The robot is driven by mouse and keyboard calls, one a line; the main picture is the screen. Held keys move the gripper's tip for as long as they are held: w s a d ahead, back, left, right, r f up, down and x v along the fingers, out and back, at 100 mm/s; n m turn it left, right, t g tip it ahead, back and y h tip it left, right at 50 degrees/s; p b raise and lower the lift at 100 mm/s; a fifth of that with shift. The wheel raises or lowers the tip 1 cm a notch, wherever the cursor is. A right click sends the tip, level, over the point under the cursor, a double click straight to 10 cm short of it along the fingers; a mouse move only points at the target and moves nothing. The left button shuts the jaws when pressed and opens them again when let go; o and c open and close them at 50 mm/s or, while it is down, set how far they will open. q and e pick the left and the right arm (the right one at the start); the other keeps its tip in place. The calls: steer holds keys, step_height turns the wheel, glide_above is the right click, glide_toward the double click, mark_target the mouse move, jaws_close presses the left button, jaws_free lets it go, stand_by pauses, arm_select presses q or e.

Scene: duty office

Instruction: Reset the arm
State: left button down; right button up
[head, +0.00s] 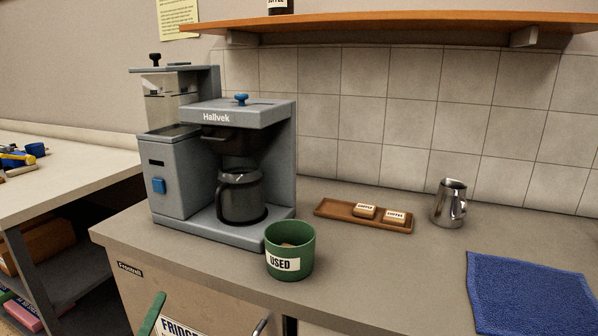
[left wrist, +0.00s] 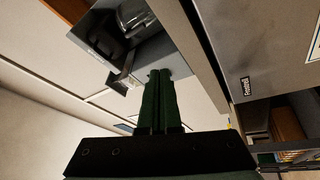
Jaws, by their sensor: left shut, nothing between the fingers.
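My left gripper (head: 158,298) shows at the bottom of the head view as a green finger tip in front of the fridge front, below the counter edge. In the left wrist view its two green fingers (left wrist: 160,75) lie together, shut with nothing between them. The rest of the left arm is out of the head view. My right gripper is in neither view.
The grey coffee machine (head: 272,140) with its glass pot (head: 241,198) stands on the counter. A green USED tub (head: 289,262), a wooden tray (head: 336,210), a metal jug (head: 450,204) and a blue towel (head: 530,292) are to its right. A wall shelf (head: 400,22) runs above.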

arm_select(q)
steer(key=s+d+f+m+g, duration=0.45)
steer(key=s+f, duration=0.25)
steer(key=f, duration=0.2)
steer(key=s+d+f+m+g+h, duration=0.1)
steer(key=s+d+f+m+g, duration=0.2)
steer(key=s+f+m, duration=0.45)
steer(key=s+d+f+m+g, duration=0.2)
steer(key=s+d+f+g, duration=0.3)
steer(key=f, duration=0.6)
steer(key=s+a+r+p, duration=0.1)
steer(key=r+p, duration=0.4)
steer(key=p, duration=0.2)
steer(key=s+a+r+p, duration=0.2)
steer(key=r+p, duration=0.4)
steer(key=p, duration=0.2)
steer(key=shift+s+a+y+p, duration=0.15)
steer(key=shift+a+y+p, duration=0.15)
steer(key=shift+y, duration=0.1)
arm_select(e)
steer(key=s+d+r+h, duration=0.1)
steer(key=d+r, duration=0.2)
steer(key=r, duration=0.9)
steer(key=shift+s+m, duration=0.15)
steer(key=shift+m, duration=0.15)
arm_select(q)
steer(key=shift+t, duration=0.25)
